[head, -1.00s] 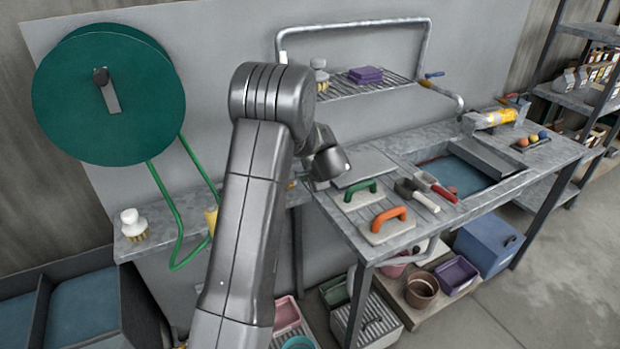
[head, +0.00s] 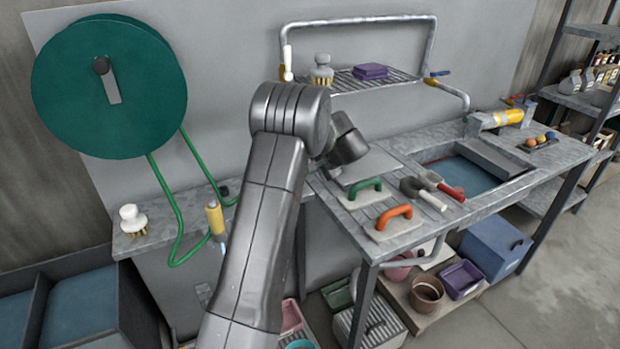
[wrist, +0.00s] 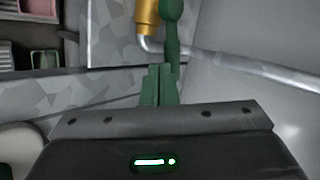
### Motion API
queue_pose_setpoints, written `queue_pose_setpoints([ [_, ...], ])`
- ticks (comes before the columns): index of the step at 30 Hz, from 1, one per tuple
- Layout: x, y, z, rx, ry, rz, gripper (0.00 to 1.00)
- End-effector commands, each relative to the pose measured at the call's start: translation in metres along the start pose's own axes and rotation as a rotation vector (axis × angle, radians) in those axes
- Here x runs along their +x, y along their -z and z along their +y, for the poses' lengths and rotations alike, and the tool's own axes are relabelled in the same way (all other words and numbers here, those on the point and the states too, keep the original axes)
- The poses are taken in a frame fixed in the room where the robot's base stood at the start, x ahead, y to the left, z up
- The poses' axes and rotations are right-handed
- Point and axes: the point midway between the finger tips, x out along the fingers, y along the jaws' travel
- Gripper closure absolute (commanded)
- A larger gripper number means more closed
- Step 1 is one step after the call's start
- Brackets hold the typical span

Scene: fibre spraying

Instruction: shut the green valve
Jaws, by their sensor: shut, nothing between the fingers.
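The green valve shows in the wrist view as a long green lever (wrist: 173,32) beside a brass body (wrist: 147,14), at the top middle. My gripper (wrist: 161,70) shows in the wrist view as two green fingers close together, shut and empty. The fingertips lie at or just in front of the lever's lower end; I cannot tell whether they touch. In the head view I cannot make out the green valve or my fingers, and my arm covers part of the bench.
A silver pipe (wrist: 245,68) runs right from the brass body. In the head view, a bench (head: 410,240) holds green (head: 366,186) and orange-handled (head: 393,214) floats and trowels. A wire rack (head: 395,83), a green hose reel (head: 140,95) and a yellow-handled tool (head: 214,218) stand around my arm.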

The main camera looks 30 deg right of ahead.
Motion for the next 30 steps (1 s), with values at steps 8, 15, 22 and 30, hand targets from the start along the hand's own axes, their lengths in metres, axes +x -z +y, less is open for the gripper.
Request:
queue_pose_setpoints([
  [8,0.013,0.010,-0.012,-0.181,0.000,-0.194,1.00],
  [15,0.025,0.012,-0.025,-0.315,0.000,-0.340,1.00],
  [22,0.036,0.012,-0.035,-0.310,0.000,-0.336,1.00],
  [30,0.049,0.008,-0.047,-0.402,0.000,-0.435,1.00],
])
